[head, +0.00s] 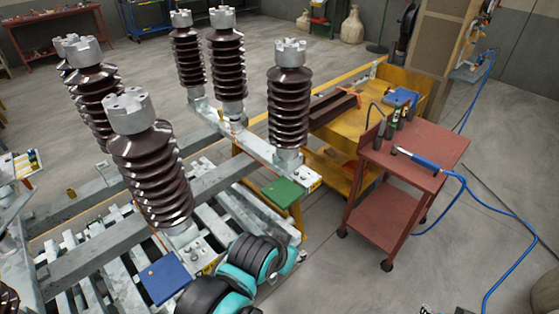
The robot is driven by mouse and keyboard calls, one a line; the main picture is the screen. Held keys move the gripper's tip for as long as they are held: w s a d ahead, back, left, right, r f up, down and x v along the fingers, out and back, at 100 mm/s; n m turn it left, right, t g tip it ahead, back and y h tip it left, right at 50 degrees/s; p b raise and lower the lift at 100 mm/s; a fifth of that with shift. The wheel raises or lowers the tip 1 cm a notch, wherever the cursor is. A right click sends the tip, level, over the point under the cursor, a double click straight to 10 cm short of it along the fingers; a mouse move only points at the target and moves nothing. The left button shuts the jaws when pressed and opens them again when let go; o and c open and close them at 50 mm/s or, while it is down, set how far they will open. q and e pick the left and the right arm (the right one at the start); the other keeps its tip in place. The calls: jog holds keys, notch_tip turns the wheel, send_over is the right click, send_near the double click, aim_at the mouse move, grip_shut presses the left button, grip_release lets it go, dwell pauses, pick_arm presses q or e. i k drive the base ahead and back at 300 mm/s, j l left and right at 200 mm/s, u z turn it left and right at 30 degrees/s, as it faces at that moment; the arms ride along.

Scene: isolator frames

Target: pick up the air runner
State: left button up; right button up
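The air runner (420,160) is a slim blue tool with a pale metal tip. It lies on the top of the red cart (445,148) at the right, its tip pointing left. A blue hose (462,190) runs from its right end off the cart and down to the floor. Teal and black links of my own arm show at the bottom centre, well apart from the cart. Neither of my grippers can be made out. A small dark piece at the bottom edge right of centre is too cut off to identify.
A yellow bench (350,125) is behind the cart. Brown ribbed insulators (150,170) stand on a grey metal frame (75,245) at the left. Open floor (390,285) lies in front of the cart, with hose at right.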

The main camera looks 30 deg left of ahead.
aim_at(432, 167)
jog(key=i+j+u, duration=0.15)
jog(key=i+u, duration=0.75)
jog(key=i, duration=0.15)
jog(key=z, duration=1.35)
jog(key=i+l, duration=0.2)
jog(key=i, duration=0.3)
jog(key=i+l, duration=0.15)
jog(key=i, duration=0.35)
jog(key=i+l, duration=0.2)
jog(key=i, duration=0.3)
jog(key=l+z, duration=0.05)
